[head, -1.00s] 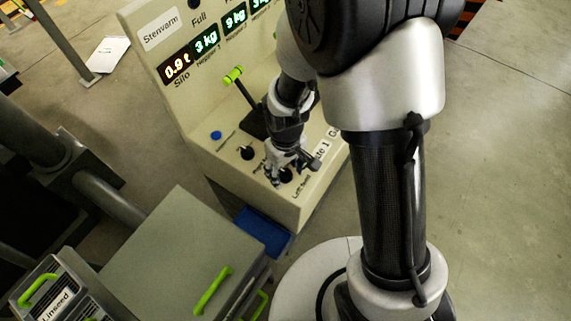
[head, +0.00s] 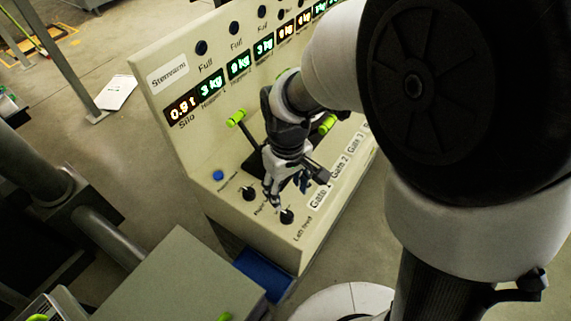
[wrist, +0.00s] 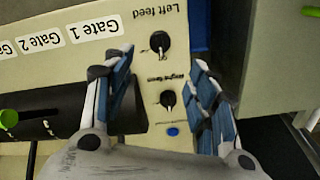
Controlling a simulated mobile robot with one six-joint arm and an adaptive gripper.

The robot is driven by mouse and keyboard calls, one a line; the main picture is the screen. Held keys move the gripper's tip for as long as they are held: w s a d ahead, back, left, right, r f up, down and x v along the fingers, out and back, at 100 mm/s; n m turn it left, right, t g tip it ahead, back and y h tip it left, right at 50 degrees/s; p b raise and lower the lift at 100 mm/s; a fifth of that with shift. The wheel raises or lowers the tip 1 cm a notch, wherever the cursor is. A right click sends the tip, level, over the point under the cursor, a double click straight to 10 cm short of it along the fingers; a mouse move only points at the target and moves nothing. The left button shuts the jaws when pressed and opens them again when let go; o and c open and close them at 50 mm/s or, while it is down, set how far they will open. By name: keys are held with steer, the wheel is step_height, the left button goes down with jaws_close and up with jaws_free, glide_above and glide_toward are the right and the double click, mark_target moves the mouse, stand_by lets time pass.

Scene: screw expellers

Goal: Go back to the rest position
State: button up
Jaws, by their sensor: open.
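My gripper (head: 275,203) is above the lower front part of the beige control panel (head: 215,225) in the head view. In the wrist view my gripper (wrist: 163,75) is open and empty, its blue-padded fingers wide apart. Between the fingers are the black left feed knob (wrist: 159,42), a second black knob (wrist: 168,98) and a blue button (wrist: 173,132). The left feed knob also shows in the head view (head: 287,216), close to the fingertips. The fingers appear apart from the knobs.
Levers with green grips (head: 236,118) stand up from the panel beside my gripper. Lit displays (head: 181,110) line its upright back. A grey cabinet (head: 180,280) stands at the lower left, with a blue object (head: 263,274) between it and the panel.

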steer(key=shift+r, duration=0.1)
steer(key=s+d+r+m+t, duration=0.4)
steer(key=s+d+r+m, duration=0.2)
steer(key=s+d+r, duration=0.4)
steer(key=s+r, duration=0.3)
steer(key=r, duration=0.2)
steer(key=shift+s+d+t, duration=0.25)
steer(key=shift+d+t, duration=0.05)
steer(key=shift+d, duration=0.1)
steer(key=shift+r, duration=0.1)
